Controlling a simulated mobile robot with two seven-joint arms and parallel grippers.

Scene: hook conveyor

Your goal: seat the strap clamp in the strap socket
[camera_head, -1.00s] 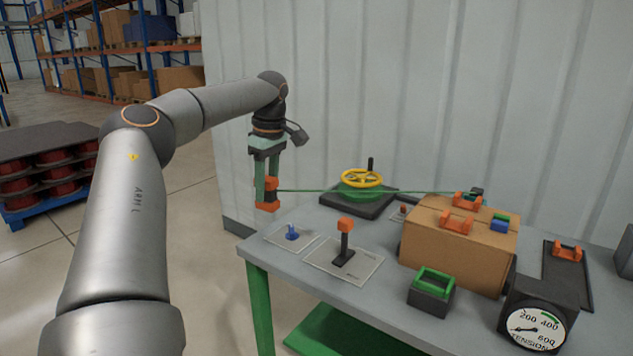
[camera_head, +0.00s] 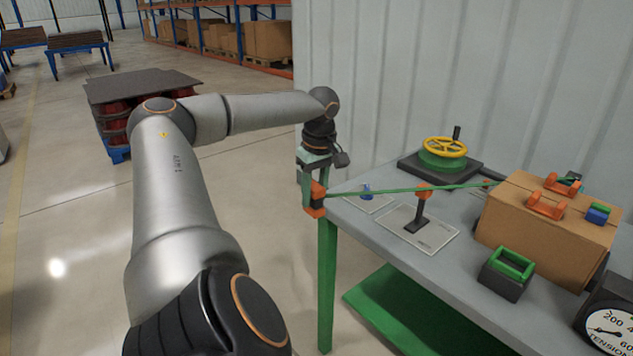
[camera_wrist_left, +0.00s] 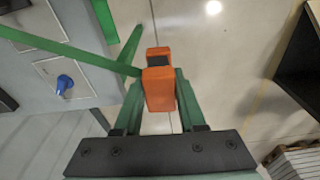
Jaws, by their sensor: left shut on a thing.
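My left gripper (camera_head: 312,192) is shut on the orange strap clamp (camera_head: 317,210), at the table's near left corner in the head view. In the left wrist view the clamp (camera_wrist_left: 158,90) sits between the green fingers, over the floor beside the table. My right gripper is not in view.
The grey table (camera_head: 455,285) also holds a yellow handwheel (camera_head: 445,147), a blue knob (camera_head: 367,191) and a tension gauge (camera_head: 605,330). Orange brackets (camera_head: 547,205) sit on the box. A ribbed wall stands behind. The floor left of the table is open.

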